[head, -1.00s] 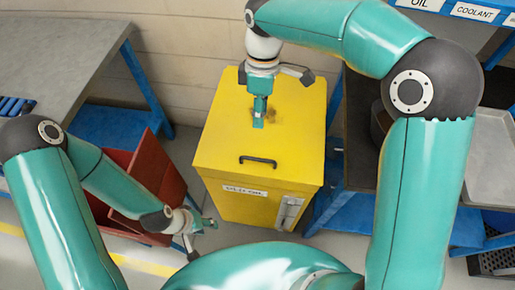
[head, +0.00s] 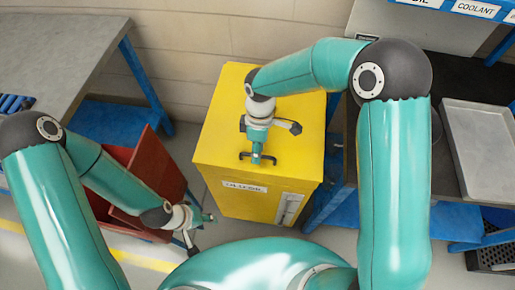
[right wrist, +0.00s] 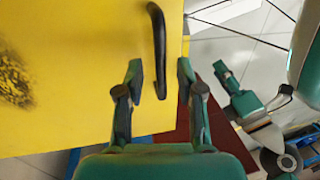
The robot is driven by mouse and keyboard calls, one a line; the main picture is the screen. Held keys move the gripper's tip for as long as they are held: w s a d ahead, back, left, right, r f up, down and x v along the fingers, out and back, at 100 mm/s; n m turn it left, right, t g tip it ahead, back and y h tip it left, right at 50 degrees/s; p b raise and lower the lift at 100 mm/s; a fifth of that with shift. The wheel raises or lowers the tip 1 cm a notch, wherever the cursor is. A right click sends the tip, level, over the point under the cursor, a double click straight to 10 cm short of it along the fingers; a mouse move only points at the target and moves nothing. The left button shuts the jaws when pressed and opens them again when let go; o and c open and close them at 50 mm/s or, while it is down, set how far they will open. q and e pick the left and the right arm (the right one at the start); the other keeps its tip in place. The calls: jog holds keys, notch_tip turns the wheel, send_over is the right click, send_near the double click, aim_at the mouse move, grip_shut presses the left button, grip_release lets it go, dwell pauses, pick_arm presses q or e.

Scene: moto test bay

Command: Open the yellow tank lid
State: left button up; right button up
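The yellow tank (head: 262,202) stands in the middle of the head view. Its flat lid (head: 222,125) is shut, with a black bar handle (head: 244,155) near the front edge. My right gripper (head: 257,160) is over the handle and partly hides it. In the right wrist view, the handle (right wrist: 158,45) stands between the two open fingers of my right gripper (right wrist: 160,72), with a gap on each side. My left gripper (head: 203,222) hangs low at the tank's left, apart from it, with its fingers spread.
A red bin (head: 150,175) stands left of the tank, near my left arm. A grey workbench (head: 65,50) is at the left. At the right are a dark bench with a metal tray (head: 482,150) and a labelled blue shelf (head: 470,10).

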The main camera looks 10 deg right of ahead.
grip_shut()
dwell(0.4)
